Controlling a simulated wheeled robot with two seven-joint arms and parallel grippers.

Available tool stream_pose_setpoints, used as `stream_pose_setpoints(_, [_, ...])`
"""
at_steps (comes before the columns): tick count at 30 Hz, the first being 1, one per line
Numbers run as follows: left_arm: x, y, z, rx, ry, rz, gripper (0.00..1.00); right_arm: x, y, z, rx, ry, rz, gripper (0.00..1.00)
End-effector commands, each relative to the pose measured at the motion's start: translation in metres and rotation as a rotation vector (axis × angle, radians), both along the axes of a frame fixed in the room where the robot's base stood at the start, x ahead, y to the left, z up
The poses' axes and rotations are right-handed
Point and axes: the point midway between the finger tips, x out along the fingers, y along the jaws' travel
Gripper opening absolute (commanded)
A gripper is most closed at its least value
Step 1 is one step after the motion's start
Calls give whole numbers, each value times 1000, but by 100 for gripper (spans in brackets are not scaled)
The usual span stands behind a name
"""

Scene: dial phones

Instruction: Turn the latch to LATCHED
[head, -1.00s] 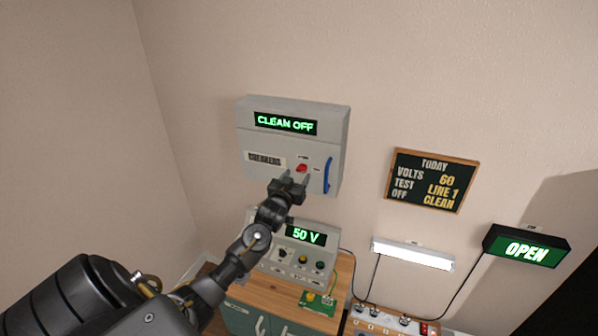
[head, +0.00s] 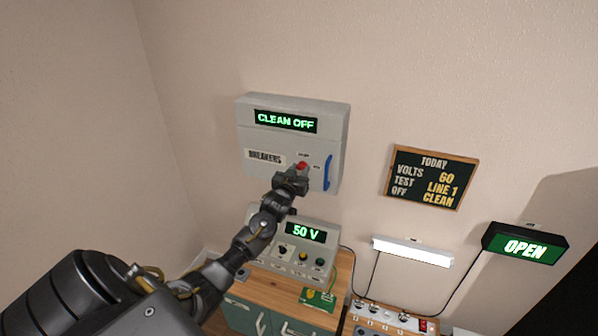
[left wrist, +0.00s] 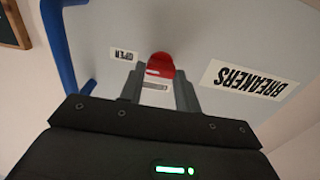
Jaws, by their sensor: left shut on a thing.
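The latch is a red knob (head: 302,166) on the front of the grey breaker box (head: 255,181). It also shows as a red knob (left wrist: 160,65) in the left wrist view, between my fingertips. A small OPEN label (left wrist: 124,54) is beside it. My left gripper (head: 296,173) is at the box front, its fingers on both sides of the red latch and shut on it. The left wrist view shows the gripper (left wrist: 160,85) up close. The lower part of the latch is partly hidden by my fingers. My right gripper is not in view.
A blue handle (head: 328,174) stands out just right of the latch. Below the box, a 50 V console (head: 318,252) sits on a wooden cabinet (head: 268,290). A chalkboard (head: 432,178) and a lit OPEN sign (head: 525,248) are to the right.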

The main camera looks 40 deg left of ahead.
Motion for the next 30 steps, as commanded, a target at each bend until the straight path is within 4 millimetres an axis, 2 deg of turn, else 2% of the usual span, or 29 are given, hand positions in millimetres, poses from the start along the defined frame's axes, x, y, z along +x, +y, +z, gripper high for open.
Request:
stream_pose_setpoints(11, [0, 0, 0, -103, -35, -1, 10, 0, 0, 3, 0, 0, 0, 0])
stream_pose_setpoints(30, [-1, 1, 0, -649, -226, 0, 10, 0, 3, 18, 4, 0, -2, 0])
